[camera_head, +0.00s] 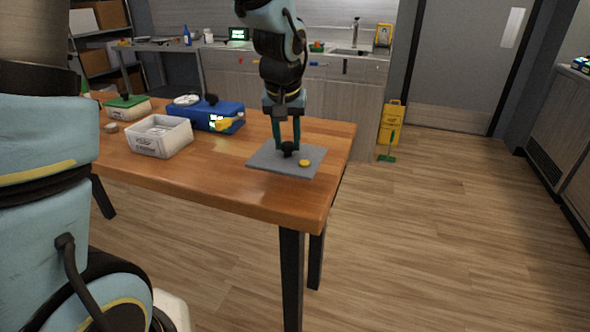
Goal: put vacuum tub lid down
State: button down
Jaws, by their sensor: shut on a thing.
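The vacuum tub lid (265,160) is a flat grey square with a black knob (288,148) and a small yellow round button (304,163). It is level at the right end of the wooden table, near the edge. I cannot tell whether it touches the tabletop or is slightly above it. My gripper (287,144) points straight down from above and is shut on the lid's black knob. An open white tub (160,148) with a label stands to the left on the table.
A blue box (180,120) with a black knob and a green-lidded tub (121,114) stand farther back on the wooden table (220,178). A small round item (111,128) lies left of the white tub. The table's front middle is bare. A yellow floor sign (391,122) stands beyond.

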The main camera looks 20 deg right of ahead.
aim_at(287, 157)
jog(key=shift+f+p, duration=0.35)
jog(key=shift+f, duration=2.8)
jog(key=shift+f, duration=0.1)
jog(key=shift+f, duration=0.15)
jog(key=c, duration=0.5)
grip_release()
